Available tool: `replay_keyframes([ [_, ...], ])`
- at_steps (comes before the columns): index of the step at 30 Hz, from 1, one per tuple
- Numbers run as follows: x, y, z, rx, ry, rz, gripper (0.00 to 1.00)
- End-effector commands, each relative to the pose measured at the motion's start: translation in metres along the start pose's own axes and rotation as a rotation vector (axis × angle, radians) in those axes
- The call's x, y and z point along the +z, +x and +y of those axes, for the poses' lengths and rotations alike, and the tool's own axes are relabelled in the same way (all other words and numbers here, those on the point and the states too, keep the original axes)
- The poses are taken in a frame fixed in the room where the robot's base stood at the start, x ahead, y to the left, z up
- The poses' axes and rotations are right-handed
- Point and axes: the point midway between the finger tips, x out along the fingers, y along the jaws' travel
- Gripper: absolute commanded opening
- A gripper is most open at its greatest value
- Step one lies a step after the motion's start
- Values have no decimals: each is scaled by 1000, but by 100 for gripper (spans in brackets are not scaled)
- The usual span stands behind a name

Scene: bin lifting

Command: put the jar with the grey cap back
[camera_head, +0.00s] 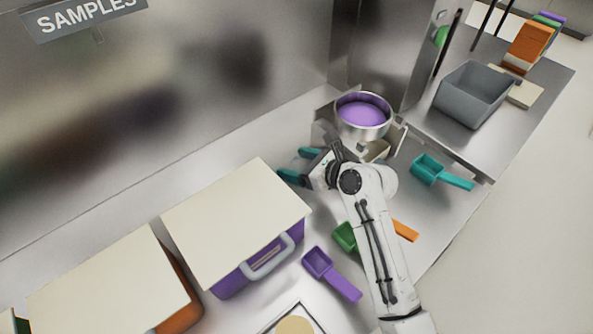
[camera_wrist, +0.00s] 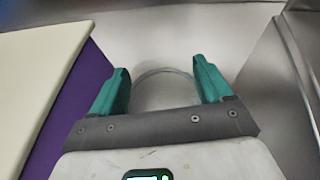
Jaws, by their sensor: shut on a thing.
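My gripper (camera_head: 299,164) reaches left over the metal counter, its teal fingers between the purple bin and the scale-like stand. In the wrist view my gripper (camera_wrist: 160,75) has its fingers apart, on either side of a round grey top, which I take to be the jar with the grey cap (camera_wrist: 165,93). The gripper is shut on it. Only a thin curved rim and a grey face show; the jar's body is hidden below. In the head view the jar blends into the counter and cannot be made out.
A purple bin (camera_head: 234,285) with a cream lid stands left of the gripper, an orange bin (camera_head: 178,314) beyond it. A metal bowl (camera_head: 363,114) of purple powder sits close right. Purple (camera_head: 332,274) and teal (camera_head: 441,173) scoops lie nearby. A grey tub (camera_head: 472,95) stands farther right.

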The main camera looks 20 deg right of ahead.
Motion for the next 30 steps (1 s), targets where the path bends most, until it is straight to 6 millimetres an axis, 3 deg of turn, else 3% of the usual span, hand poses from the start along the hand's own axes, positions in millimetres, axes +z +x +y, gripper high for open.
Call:
replay_keyframes([
  [5, -6, 11, -4, 0, 0, 0, 36],
  [12, -32, 21, -4, -2, 0, 0, 36],
  [23, -36, 22, -4, -1, -1, -1, 36],
  [24, -36, 23, -4, -1, 0, 0, 81],
  [30, -36, 22, -4, -1, 0, 0, 100],
])
